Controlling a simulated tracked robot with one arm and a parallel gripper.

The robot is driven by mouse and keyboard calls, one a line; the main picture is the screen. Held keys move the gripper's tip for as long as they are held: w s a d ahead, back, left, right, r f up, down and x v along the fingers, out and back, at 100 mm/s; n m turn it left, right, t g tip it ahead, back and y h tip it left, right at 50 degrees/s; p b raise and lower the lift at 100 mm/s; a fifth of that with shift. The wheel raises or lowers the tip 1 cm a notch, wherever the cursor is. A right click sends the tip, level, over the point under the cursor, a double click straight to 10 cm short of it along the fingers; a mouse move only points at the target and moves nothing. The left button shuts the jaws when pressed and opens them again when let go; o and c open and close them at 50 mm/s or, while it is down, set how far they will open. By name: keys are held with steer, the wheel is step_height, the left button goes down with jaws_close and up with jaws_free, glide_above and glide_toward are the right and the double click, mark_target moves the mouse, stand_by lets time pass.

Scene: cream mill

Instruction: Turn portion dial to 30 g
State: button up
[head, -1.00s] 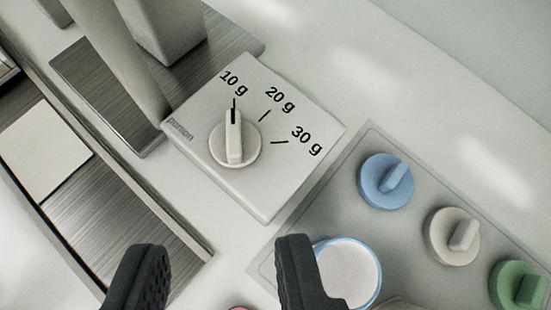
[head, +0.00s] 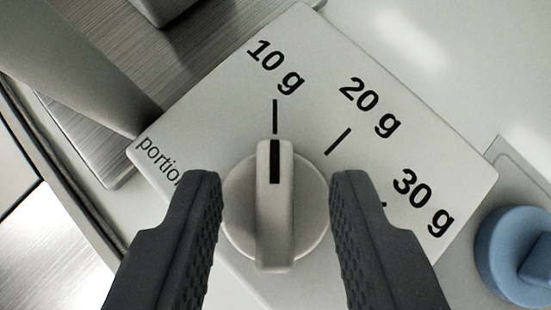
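The portion dial (head: 274,205) is a round cream knob with a raised grip bar and a black pointer line. It sits on a cream plate (head: 215,118) marked 10 g, 20 g and 30 g. The pointer lines up with the 10 g mark (head: 275,116). The 20 g mark (head: 338,142) is up and right of the dial. The 30 g label (head: 423,202) is at the right; its tick is mostly hidden by my right finger. My gripper (head: 275,190) is open, with one dark finger on each side of the dial and gaps to the grip bar.
A blue knob (head: 515,255) stands on a panel at the right edge. A brushed metal plate (head: 100,150) and a grey post (head: 75,75) are at the left. The plate above the dial is clear.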

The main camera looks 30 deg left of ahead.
steer(key=shift+w+a+f, duration=0.1)
steer(key=shift+w, duration=0.05)
steer(key=shift+c, duration=0.3)
jaws_close()
